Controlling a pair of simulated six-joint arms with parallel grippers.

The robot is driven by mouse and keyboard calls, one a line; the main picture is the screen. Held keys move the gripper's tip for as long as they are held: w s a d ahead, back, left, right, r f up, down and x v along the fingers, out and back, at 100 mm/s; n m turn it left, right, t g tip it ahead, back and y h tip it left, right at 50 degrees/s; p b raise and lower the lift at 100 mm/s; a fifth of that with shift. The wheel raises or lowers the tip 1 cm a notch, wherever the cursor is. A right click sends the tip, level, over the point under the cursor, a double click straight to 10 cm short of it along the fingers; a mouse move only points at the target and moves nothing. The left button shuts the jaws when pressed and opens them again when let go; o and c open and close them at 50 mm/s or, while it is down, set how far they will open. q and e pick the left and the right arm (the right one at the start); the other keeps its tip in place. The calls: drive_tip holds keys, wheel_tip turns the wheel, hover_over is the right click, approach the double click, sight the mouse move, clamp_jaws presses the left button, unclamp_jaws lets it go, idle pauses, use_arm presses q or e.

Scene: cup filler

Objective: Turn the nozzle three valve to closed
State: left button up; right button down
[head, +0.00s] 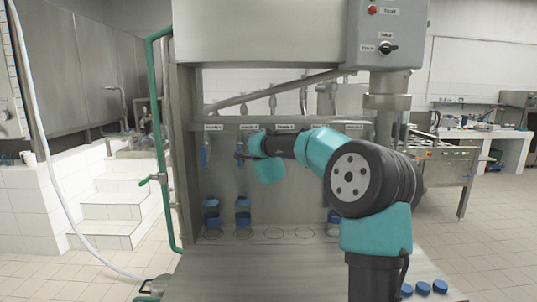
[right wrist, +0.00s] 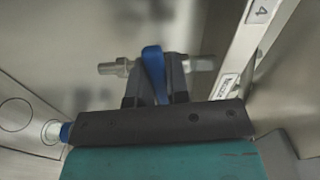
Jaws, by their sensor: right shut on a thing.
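The filler panel (head: 222,180) carries a row of labelled nozzles with valves. In the right wrist view, my right gripper (right wrist: 155,62) is shut on a blue valve handle (right wrist: 153,72), which sits across a metal valve pipe (right wrist: 112,68). The nozzle name on a nearby label (right wrist: 229,85) is too small to read; another label (right wrist: 261,11) shows a 4. The leftmost blue handle (head: 204,156) hangs downward. My left gripper is out of view.
Several blue caps (head: 424,288) lie at the table's front right. A control box (head: 385,30) hangs above. The table's front left is clear.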

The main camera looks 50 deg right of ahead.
drive_tip(key=shift+r+m, duration=0.15)
drive_tip(key=shift+m, duration=0.45)
drive_tip(key=c, duration=1.1)
unclamp_jaws()
drive_tip(key=shift+a, duration=0.1)
drive_tip(key=v, duration=1.7)
drive_tip(key=shift+s+a+r, duration=0.1)
